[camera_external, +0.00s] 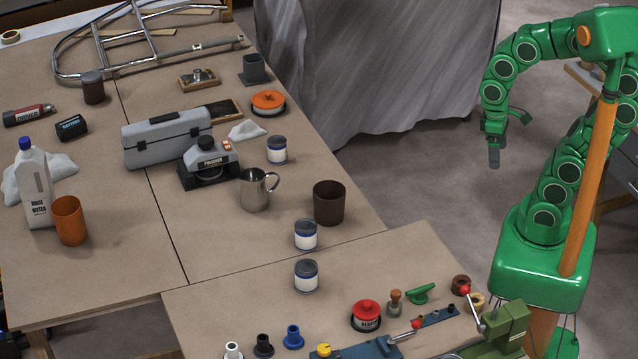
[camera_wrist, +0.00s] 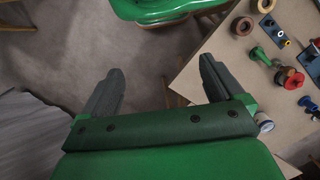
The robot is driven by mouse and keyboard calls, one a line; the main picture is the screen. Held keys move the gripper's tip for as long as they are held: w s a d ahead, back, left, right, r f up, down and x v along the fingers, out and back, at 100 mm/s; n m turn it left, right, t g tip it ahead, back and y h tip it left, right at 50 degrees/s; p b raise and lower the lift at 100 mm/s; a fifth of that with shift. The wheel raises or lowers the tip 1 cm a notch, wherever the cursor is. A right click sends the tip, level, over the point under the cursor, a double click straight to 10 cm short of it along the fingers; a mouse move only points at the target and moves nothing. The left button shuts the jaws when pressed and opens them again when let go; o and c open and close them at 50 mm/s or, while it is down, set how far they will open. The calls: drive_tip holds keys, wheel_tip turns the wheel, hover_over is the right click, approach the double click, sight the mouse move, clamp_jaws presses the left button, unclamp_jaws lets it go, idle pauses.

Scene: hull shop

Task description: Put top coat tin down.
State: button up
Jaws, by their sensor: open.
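Three similar white tins with blue bands and dark lids stand upright in the external view: one by the polisher (camera_external: 277,149), one near the table seam (camera_external: 305,235), and one on the near table (camera_external: 306,275). Their labels are too small to read, so I cannot tell which is the top coat tin. My gripper (camera_external: 495,150) is open and empty, over the floor right of the tables and apart from all the tins.
A brown cup (camera_external: 330,203), a steel mug (camera_external: 256,189) and a grey toolbox (camera_external: 167,138) crowd the far table. A red-topped round item (camera_external: 366,316) and a green vise (camera_external: 500,330) are on the near table. A grey draped sheet (camera_external: 375,65) hangs behind. Bare tabletop lies around the near tin.

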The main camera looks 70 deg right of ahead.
drive_tip(key=w+f+n+t, duration=0.1)
drive_tip(key=w+f+t, duration=0.1)
drive_tip(key=w, duration=0.5)
drive_tip(key=w+f+n+t, duration=0.1)
drive_tip(key=w+f, duration=0.2)
drive_tip(key=w, duration=0.5)
drive_tip(key=n+t+y, duration=0.5)
drive_tip(key=t, duration=0.1)
approach(309, 225)
drive_tip(key=shift+a+x, duration=0.2)
drive_tip(key=shift+x, duration=3.6)
drive_tip(key=shift+d+x, duration=0.2)
drive_tip(key=shift+x, duration=2.4)
drive_tip(key=c, duration=1.4)
